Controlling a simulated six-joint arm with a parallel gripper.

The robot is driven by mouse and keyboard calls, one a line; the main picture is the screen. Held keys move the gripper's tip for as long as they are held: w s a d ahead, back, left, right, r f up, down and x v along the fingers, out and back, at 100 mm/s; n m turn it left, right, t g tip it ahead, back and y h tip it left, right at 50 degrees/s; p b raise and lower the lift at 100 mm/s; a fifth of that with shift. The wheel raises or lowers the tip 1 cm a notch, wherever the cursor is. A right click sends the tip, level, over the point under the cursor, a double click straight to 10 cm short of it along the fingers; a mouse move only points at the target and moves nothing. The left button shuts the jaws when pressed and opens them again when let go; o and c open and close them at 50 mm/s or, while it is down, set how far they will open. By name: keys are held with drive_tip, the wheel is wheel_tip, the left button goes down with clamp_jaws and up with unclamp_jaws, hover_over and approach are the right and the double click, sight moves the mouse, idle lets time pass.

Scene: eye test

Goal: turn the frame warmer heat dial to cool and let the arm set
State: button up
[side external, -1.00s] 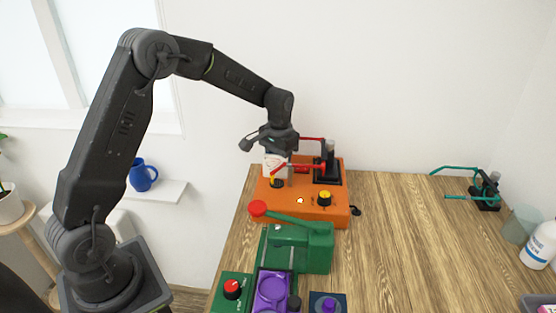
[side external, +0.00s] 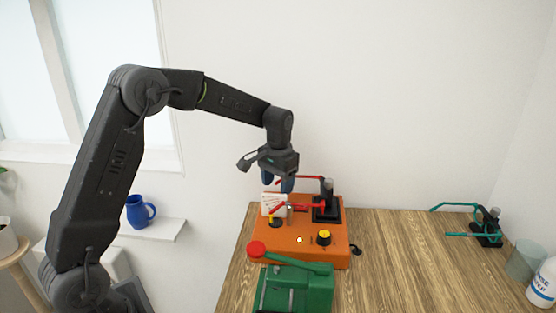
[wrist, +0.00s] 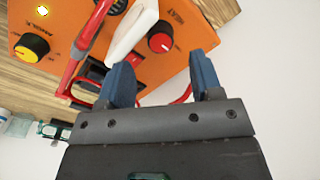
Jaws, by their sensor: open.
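The orange frame warmer (side external: 285,249) sits on the wooden table; its top also shows in the wrist view (wrist: 100,62). Its red dial marked HEAT (wrist: 160,43) has a white pointer mark; I cannot tell which setting it points to. A white upright panel (side external: 273,204) stands beside this dial and seems to hide it in the side view. Red glasses (side external: 312,205) are at the black stand (side external: 327,213), their arms extending over the warmer. My gripper (side external: 278,184) is open and empty above the back of the warmer. Its blue fingers (wrist: 160,82) are apart, clear of the dial.
A yellow dial (side external: 323,238) and a small glowing light (side external: 300,240) are on the warmer's front. A green device with a red-knobbed lever (side external: 295,287) stands in front. Teal glasses on a stand (side external: 487,227) are far right.

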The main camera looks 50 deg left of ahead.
sight(278, 201)
wheel_tip(278, 201, up, 9)
drive_tip(key=shift+d+f, duration=0.15)
idle(0.4)
drive_tip(key=s+d+r+m+t, duration=0.1)
drive_tip(key=s+d+r+t, duration=0.3)
drive_tip(key=s, duration=0.6)
drive_tip(key=s+d+r, duration=0.1)
drive_tip(key=s+d, duration=0.4)
drive_tip(key=s, duration=0.5)
drive_tip(key=s+d+f+t, duration=0.1)
drive_tip(key=s+d+f, duration=0.1)
drive_tip(key=s, duration=0.5)
drive_tip(key=shift+f+m+t, duration=0.3)
drive_tip(key=shift+f+m, duration=0.1)
drive_tip(key=shift+f, duration=0.3)
drive_tip(key=shift+d, duration=0.1)
idle(3.5)
